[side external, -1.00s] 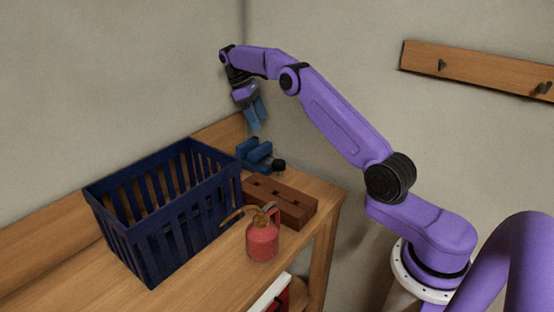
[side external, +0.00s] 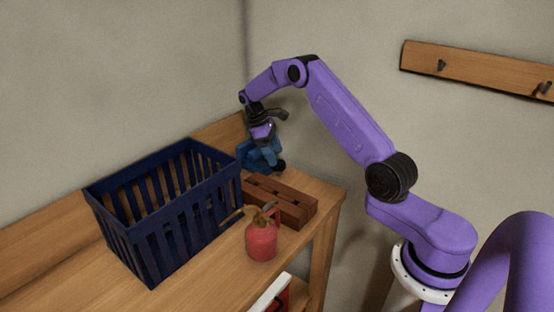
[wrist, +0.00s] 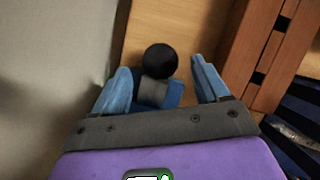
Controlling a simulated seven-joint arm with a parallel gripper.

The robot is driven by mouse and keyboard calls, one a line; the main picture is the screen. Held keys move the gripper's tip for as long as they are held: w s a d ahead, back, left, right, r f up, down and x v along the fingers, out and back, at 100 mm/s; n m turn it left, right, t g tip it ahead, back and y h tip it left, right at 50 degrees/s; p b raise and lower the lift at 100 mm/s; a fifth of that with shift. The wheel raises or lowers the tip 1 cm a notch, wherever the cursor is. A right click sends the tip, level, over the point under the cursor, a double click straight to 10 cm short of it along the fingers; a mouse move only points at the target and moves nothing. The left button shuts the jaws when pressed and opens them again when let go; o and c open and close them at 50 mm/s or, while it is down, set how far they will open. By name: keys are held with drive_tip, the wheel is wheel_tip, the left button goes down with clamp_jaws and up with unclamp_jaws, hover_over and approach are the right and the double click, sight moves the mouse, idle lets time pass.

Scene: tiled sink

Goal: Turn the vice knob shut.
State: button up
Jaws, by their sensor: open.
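The blue vice (side external: 250,160) stands at the back corner of the wooden bench. Its round black knob (wrist: 160,61) shows in the wrist view, in front of a grey shaft and the blue vice body (wrist: 174,95). My gripper (wrist: 160,70) is open, with one blue finger on each side of the knob and a visible gap on both sides. In the side view my gripper (side external: 268,158) points down over the vice and partly hides it. The knob shows there as a dark spot (side external: 280,165) beside the fingers.
A dark blue slatted basket (side external: 165,235) stands left of the vice. A reddish-brown slotted block (side external: 280,202) lies in front of it, close to the right finger in the wrist view. A red oil can (side external: 262,238) stands nearer. A wall borders the bench behind.

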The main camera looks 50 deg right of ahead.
sight(279, 165)
drive_tip(key=shift+x, duration=1.5)
drive_tip(key=c, duration=1)
drive_tip(key=shift+m, duration=0.3)
drive_tip(key=m+y, duration=0.2)
drive_tip(key=m, duration=0.2)
drive_tip(key=shift+w+d, duration=0.1)
drive_tip(key=shift+d, duration=0.05)
drive_tip(key=m, duration=0.2)
drive_tip(key=m+y, duration=0.1)
drive_tip(key=m, duration=0.1)
drive_tip(key=shift+m+y, duration=0.3)
drive_tip(key=shift+d, duration=0.1)
